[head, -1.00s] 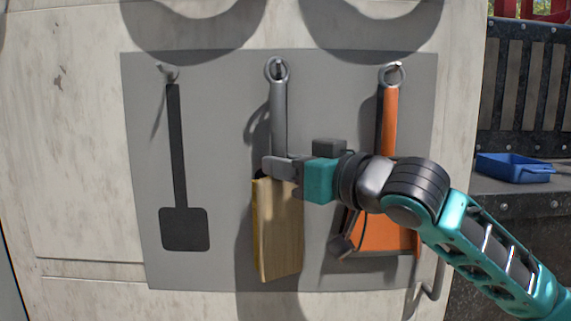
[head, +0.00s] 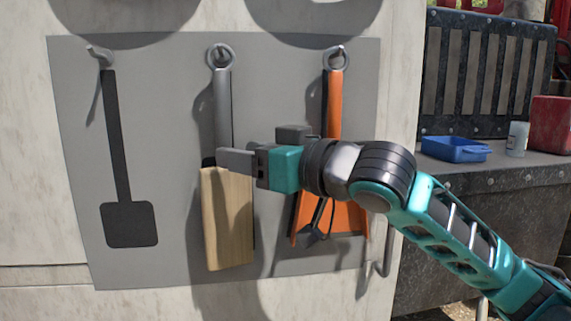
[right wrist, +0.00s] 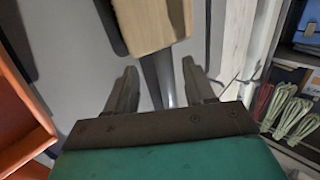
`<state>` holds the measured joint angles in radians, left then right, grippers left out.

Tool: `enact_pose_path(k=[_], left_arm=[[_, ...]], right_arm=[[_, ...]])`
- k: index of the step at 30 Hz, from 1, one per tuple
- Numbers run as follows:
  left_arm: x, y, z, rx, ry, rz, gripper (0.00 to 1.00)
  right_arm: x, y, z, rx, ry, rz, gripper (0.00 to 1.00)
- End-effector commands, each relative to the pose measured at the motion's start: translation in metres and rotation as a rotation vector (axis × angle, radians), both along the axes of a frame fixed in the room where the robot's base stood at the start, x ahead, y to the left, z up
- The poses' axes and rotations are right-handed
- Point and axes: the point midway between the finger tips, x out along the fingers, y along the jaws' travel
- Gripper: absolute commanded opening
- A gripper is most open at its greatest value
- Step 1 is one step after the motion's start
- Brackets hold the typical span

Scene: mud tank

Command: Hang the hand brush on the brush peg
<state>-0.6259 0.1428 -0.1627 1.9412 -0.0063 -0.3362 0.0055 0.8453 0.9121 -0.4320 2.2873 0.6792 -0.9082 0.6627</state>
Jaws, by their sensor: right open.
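The hand brush, with a pale wooden block (head: 228,215) and a grey handle (head: 223,105), hangs upright on the grey board. The ring at its handle's top is around the middle peg (head: 218,52), the brush peg. My right gripper (head: 228,160) is at the lower handle, just above the block. In the right wrist view my right gripper (right wrist: 160,88) is open, with the handle (right wrist: 158,75) between its spread fingers; the block (right wrist: 152,22) shows beyond. Part of the lower handle is hidden by the fingers in the head view. My left gripper is not in view.
An orange dustpan (head: 334,110) hangs on the right peg, behind my right gripper. The left peg (head: 98,55) is empty, above a black shovel silhouette (head: 128,222). A blue tray (head: 455,149), a can (head: 517,138) and a red box (head: 552,125) stand on the right-hand bench.

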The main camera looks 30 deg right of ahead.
Motion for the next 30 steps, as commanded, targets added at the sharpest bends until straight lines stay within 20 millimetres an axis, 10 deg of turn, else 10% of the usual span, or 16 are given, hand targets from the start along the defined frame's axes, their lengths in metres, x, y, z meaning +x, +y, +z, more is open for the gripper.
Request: enact_pose_path(k=[12, 30], left_arm=[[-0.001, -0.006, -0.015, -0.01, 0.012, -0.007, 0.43], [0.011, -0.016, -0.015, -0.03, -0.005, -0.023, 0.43]], right_arm=[[-0.068, -0.033, -0.004, -0.006, 0.006, 0.002, 0.54], [-0.09, -0.043, 0.0, -0.001, 0.006, 0.006, 0.54]])
